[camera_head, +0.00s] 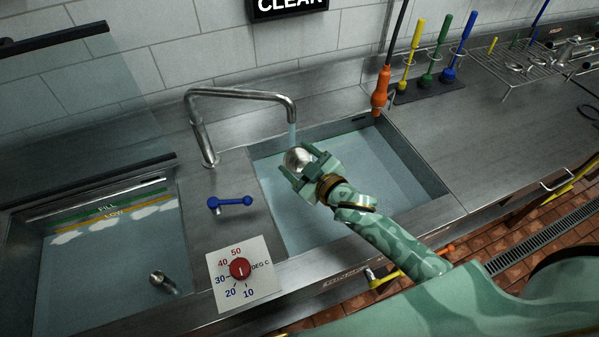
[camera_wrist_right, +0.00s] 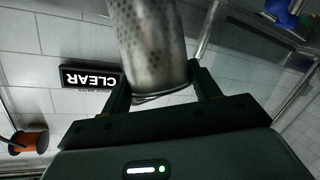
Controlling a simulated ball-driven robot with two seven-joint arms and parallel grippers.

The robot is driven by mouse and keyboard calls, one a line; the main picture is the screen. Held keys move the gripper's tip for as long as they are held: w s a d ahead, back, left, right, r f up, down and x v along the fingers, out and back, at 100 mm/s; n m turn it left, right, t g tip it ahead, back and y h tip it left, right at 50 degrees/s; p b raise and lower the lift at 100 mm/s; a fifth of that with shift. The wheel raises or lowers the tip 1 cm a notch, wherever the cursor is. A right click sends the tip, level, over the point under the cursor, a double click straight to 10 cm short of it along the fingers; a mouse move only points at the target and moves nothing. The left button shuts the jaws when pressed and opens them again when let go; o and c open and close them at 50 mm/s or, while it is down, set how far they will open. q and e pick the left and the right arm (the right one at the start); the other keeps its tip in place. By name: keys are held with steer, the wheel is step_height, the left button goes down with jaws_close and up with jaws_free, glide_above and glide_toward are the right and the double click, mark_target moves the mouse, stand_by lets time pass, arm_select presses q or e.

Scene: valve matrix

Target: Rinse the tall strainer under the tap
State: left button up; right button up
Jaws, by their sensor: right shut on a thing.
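The tall strainer (camera_wrist_right: 152,45) is a grey perforated metal cylinder. It fills the top middle of the right wrist view. My right gripper (camera_wrist_right: 158,88) is shut on it, one finger on each side. In the head view my right gripper (camera_head: 303,164) holds the strainer (camera_head: 297,158) over the right basin, just below the tap (camera_head: 292,108). Water (camera_head: 292,135) runs from the spout down toward the strainer. The gripper hides part of the strainer, and I cannot tell exactly where the water lands on it. My left gripper is not in view.
The right basin (camera_head: 405,160) has steel walls. A blue lever (camera_head: 230,202) and a red temperature dial (camera_head: 240,268) sit left of it. A left basin (camera_head: 100,270) holds water. An orange sprayer (camera_head: 381,90) hangs behind; brushes (camera_head: 434,50) stand at the back right.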

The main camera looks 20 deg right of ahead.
mark_target(300, 151)
steer(key=shift+w+d+f+b, duration=0.2)
steer(key=shift+w+d+b, duration=0.15)
steer(key=shift+w, duration=0.75)
steer(key=shift+w+d+f+b, duration=0.2)
steer(key=shift+w+d+b, duration=0.15)
steer(key=shift+w, duration=0.8)
steer(key=shift+w+d+f+b, duration=0.25)
steer(key=shift+w+b, duration=0.1)
steer(key=shift+w, duration=0.75)
steer(key=shift+d, duration=0.15)
steer(key=shift+s+d+p, duration=0.2)
steer(key=shift+d+p, duration=0.15)
steer(key=shift+d, duration=0.1)
steer(key=shift+s+a+r+p, duration=0.1)
steer(key=shift+s+a+p, duration=0.15)
steer(key=shift+s, duration=0.3)
steer(key=shift+s+a+f+p, duration=0.1)
steer(key=shift+s+p, duration=0.25)
steer(key=shift+s, duration=0.25)
steer(key=shift+s+a+r+p, duration=0.1)
steer(key=shift+s+a+p, duration=0.15)
steer(key=shift+s, duration=0.3)
steer(key=shift+s+a+p, duration=0.3)
steer(key=shift+s+p, duration=0.1)
steer(key=shift+s, duration=0.7)
steer(key=shift+s+a+p, duration=0.25)
steer(key=shift+s+p, duration=0.1)
steer(key=shift+s, duration=0.7)
